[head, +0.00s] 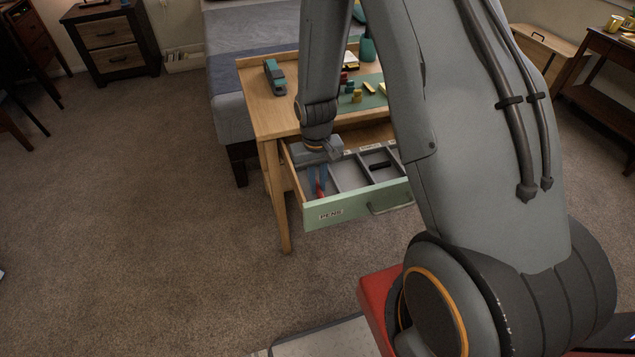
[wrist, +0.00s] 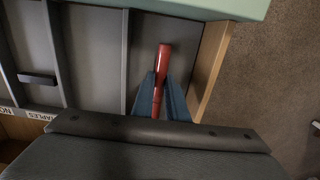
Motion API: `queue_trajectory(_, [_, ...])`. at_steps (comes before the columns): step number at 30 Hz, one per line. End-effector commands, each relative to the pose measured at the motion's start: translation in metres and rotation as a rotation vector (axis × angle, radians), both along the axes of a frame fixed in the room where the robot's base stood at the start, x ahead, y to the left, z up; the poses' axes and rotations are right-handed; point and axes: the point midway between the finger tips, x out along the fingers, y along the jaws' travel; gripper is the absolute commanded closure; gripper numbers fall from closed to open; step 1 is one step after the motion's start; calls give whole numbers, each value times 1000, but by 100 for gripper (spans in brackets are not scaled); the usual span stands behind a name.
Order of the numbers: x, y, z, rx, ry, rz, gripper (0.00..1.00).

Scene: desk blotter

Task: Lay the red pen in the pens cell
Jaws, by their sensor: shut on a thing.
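My gripper (head: 317,184) is shut on the red pen (head: 321,190), pointing down into the left end of the open drawer (head: 350,207). In the wrist view the red pen (wrist: 164,56) sticks out past the blue fingers (wrist: 161,84), roughly lengthwise to the end cell (wrist: 183,37). That cell lies between a grey divider and the wooden side wall, and nothing else shows in it. The mint drawer front bears a label (head: 331,215) that seems to read PENS. Whether the pen touches the cell floor I cannot tell. The gripper body hides the cell's back end.
A dark block (head: 380,165) lies in another drawer cell; it also shows in the wrist view (wrist: 37,79). The desk (head: 262,110) above holds a teal item (head: 274,77) and several small coloured pieces on a green blotter (head: 372,100). Carpet left of the desk is clear.

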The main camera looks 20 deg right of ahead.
Motion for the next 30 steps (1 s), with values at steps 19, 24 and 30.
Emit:
queue_trajectory(19, [0,0,-4,0,-1,0,68])
queue_trajectory(24, [0,0,-3,0,-1,0,68])
queue_trajectory(30, [2,0,13,0,-5,0,68])
